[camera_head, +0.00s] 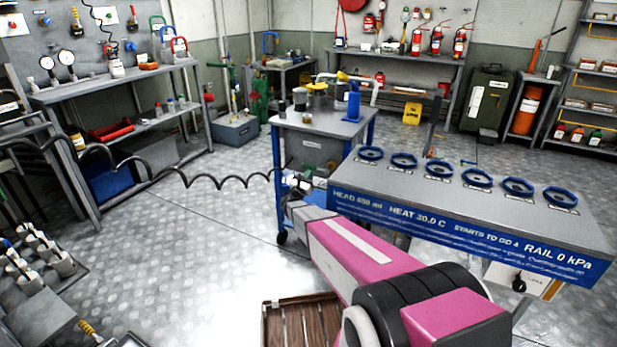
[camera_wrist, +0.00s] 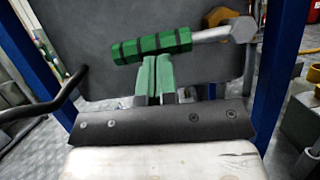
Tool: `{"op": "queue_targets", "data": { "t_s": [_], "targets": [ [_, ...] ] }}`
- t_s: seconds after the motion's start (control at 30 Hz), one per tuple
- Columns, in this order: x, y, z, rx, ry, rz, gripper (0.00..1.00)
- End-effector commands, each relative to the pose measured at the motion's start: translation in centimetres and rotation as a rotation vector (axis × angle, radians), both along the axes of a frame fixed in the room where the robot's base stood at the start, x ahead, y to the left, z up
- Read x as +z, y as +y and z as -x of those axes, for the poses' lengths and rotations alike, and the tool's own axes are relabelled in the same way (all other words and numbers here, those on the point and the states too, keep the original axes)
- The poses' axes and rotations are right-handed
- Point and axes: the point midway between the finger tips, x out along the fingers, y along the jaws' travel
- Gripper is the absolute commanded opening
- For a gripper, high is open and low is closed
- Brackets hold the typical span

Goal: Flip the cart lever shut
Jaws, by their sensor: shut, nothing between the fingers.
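The lever, with a green black-banded grip (camera_wrist: 152,46) and a pale metal arm, lies nearly level across the wrist view. Its arm runs right to a grey hexagonal hub (camera_wrist: 243,29). Behind it is the cart's dark grey panel (camera_wrist: 105,85) between blue legs. In the head view the cart (camera_head: 322,122) stands at the middle with blue legs; the lever is not clear there. My gripper (camera_wrist: 155,70) has its green fingers together and empty, with tips just below the grip in the picture. I cannot tell whether they touch it. In the head view my gripper (camera_head: 298,184) is at the cart's front.
A long bench (camera_head: 470,195) with several blue valve wheels stands right of my arm, close to the cart. A coiled black hose (camera_head: 205,180) spans from the left toward the cart. A wooden crate (camera_head: 300,320) lies low in front.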

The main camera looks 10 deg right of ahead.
Motion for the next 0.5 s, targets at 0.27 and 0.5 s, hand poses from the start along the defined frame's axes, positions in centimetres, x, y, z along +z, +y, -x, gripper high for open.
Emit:
{"op": "queue_targets", "data": {
  "t_s": [0.27,0.5],
  "targets": [
    [0.4,0.1,-0.1,0.0,-0.028,-0.035,0.0],
    [1.3,0.2,-0.2,0.0,-0.09,-0.118,0.0]
  ]
}}
